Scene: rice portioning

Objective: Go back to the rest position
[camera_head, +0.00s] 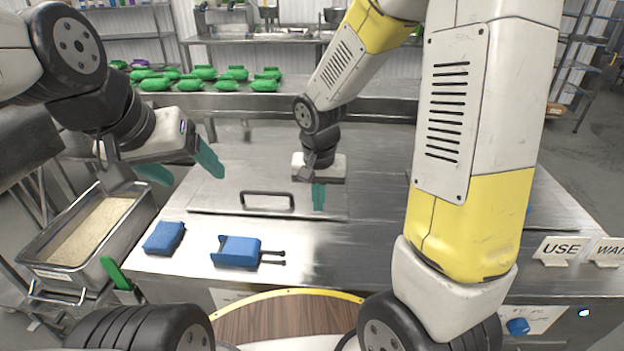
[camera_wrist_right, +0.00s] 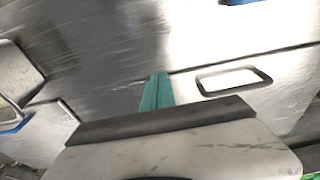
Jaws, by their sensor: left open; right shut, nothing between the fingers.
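My left gripper (camera_head: 181,167) is open and empty, its green fingers spread above the counter, up and right of the metal pan of rice (camera_head: 148,208). My right gripper (camera_head: 318,197) is shut and empty, pointing down over the steel lid with a black handle (camera_head: 267,207). In the right wrist view its green fingers (camera_wrist_right: 157,90) lie together with nothing between them, left of the lid handle (camera_wrist_right: 235,79).
A blue block (camera_head: 163,238) and a blue item with dark prongs (camera_head: 237,251) lie on the counter's front. A green handle (camera_head: 116,272) stands by the pan. Several green bags (camera_head: 232,74) sit on the back counter. A "USE" sign (camera_head: 560,250) stands at right.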

